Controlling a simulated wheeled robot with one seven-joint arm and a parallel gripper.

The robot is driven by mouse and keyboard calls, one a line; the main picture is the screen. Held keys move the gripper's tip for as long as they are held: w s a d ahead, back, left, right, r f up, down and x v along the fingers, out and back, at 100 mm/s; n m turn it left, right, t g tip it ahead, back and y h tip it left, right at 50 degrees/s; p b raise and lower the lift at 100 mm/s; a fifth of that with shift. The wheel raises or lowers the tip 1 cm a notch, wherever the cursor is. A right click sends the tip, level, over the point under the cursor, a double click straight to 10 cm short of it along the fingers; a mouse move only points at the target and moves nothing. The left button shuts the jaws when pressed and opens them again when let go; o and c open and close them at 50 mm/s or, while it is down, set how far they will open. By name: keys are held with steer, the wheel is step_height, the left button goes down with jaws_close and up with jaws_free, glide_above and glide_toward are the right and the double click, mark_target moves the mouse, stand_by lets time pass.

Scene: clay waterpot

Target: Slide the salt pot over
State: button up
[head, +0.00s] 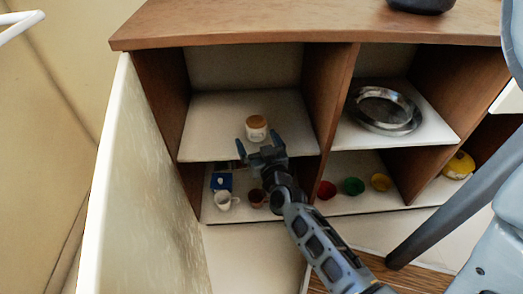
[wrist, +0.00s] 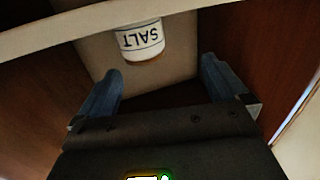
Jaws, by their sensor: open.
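The salt pot (head: 256,130) is a small white jar with a brown lid. It stands upright on the upper left shelf (head: 215,125) of the cabinet. In the wrist view the salt pot (wrist: 141,40) appears upside down, with its "SALT" label readable, ahead of the fingers. My gripper (head: 259,148) is open and empty, at the front of that shelf just before the pot. In the wrist view its two blue fingers (wrist: 161,85) are spread wide, and a gap shows between them and the pot.
Wooden dividers (head: 328,100) bound the shelf on the right. Metal pans (head: 383,110) lie in the right compartment. Below are a white mug (head: 225,200), a blue box (head: 221,181) and red, green and yellow cups (head: 354,186). An open door (head: 140,190) stands left. The shelf beside the pot is clear.

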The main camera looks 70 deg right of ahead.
mark_target(259, 132)
steer(key=d, duration=0.1)
steer(key=d+f, duration=0.1)
steer(key=d, duration=0.1)
steer(key=shift+d+f+m+g+h, duration=0.1)
steer(key=shift+d+m+g+h, duration=0.2)
steer(key=shift+h, duration=0.1)
steer(key=shift+b+x, duration=0.65)
steer(key=shift+x, duration=3.25)
steer(key=c, duration=1.2)
steer(key=shift+a, duration=0.1)
